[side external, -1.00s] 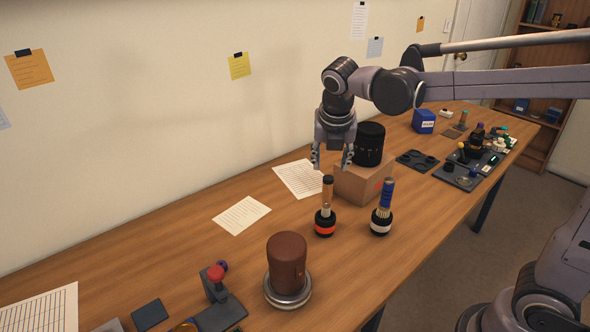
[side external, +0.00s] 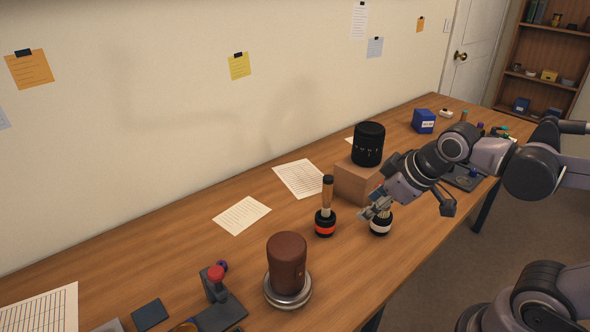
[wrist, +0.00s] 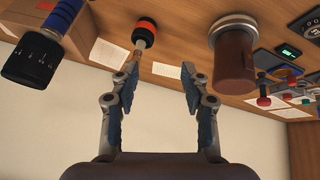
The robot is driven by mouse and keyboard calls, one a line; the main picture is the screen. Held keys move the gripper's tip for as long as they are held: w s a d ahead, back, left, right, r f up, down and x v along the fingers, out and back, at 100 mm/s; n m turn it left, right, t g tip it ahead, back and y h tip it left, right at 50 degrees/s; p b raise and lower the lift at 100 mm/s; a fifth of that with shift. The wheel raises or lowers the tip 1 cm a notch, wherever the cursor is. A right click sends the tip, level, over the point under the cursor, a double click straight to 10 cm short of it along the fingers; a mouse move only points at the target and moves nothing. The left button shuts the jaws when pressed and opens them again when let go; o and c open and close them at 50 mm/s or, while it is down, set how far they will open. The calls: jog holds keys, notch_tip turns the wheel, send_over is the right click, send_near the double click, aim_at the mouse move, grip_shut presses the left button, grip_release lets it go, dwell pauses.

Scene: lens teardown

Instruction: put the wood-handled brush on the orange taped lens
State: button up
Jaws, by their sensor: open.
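The wood-handled brush (side external: 327,190) stands upright, bristles down, on the orange taped lens (side external: 325,226) in the side view. In the wrist view, which looks upside down, the orange taped lens (wrist: 146,30) is at top centre, and the brush's handle is partly hidden behind the left finger. My gripper (side external: 370,209) is open, tilted low, to the right of the brush and in front of the white taped lens (side external: 381,225). Its spread fingers (wrist: 160,67) show nothing between them. The blue-handled brush on the white taped lens is mostly hidden by my gripper.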

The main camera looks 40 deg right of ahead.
jog(key=m, duration=0.1)
jog(key=s+f+m, duration=0.1)
jog(key=m, duration=0.1)
jog(key=shift+s+a+f+t, duration=0.1)
jog(key=shift+s+t, duration=0.1)
jog(key=shift+t, duration=0.1)
dwell(1.1)
